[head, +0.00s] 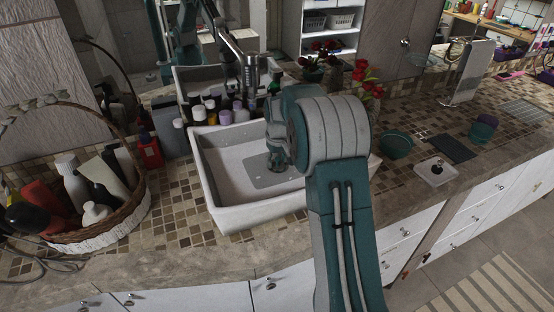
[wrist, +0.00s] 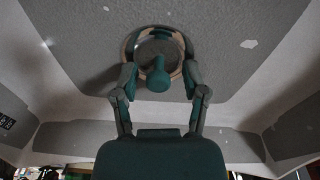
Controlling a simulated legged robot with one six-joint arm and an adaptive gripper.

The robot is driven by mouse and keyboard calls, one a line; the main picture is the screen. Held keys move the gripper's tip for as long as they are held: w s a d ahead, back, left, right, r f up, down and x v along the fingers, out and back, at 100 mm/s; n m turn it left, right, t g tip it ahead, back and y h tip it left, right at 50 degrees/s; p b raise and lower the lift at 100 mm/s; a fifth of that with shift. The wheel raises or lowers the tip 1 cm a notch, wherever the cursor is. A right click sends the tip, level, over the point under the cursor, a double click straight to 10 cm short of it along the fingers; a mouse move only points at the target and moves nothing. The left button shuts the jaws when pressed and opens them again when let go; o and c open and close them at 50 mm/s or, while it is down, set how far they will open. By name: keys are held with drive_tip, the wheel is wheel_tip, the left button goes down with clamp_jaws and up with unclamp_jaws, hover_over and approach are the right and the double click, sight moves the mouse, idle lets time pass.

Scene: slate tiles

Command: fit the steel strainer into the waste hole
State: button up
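The white sink basin (head: 225,170) is set in the tiled counter. My gripper (head: 277,163) points down inside it, over the grey patch on its floor. In the wrist view my gripper (wrist: 160,78) has its two fingers spread, with a gap on each side of a teal knob. The knob (wrist: 158,82) stands on the round grey strainer (wrist: 158,48). The strainer lies within the brownish rim of the waste hole (wrist: 126,48). I cannot tell whether it sits fully flush. In the head view my arm and gripper hide the strainer.
The tap (head: 235,50) and several bottles (head: 215,108) stand behind the basin. A wicker basket of bottles (head: 95,200) is at the left. A teal bowl (head: 396,146) and a white dish (head: 436,172) are on the right counter. The basin walls surround my gripper.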

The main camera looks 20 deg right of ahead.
sight(278, 169)
drive_tip(key=shift+d+r, duration=0.15)
drive_tip(key=shift+d, duration=0.05)
wheel_tip(278, 169, up, 12)
drive_tip(key=s, duration=0.2)
drive_tip(key=s+a+r+t, duration=0.1)
drive_tip(key=s+a+r, duration=0.3)
drive_tip(key=s+r, duration=0.25)
drive_tip(key=s+a+f+t, duration=0.1)
drive_tip(key=s+a, duration=0.3)
drive_tip(key=s, duration=0.9)
drive_tip(key=s+a+m+t, duration=0.1)
drive_tip(key=s+a, duration=0.3)
drive_tip(key=s, duration=0.9)
drive_tip(key=shift+s+a+f+t, duration=0.15)
drive_tip(key=shift+s+f+t, duration=0.15)
drive_tip(key=shift+t, duration=0.3)
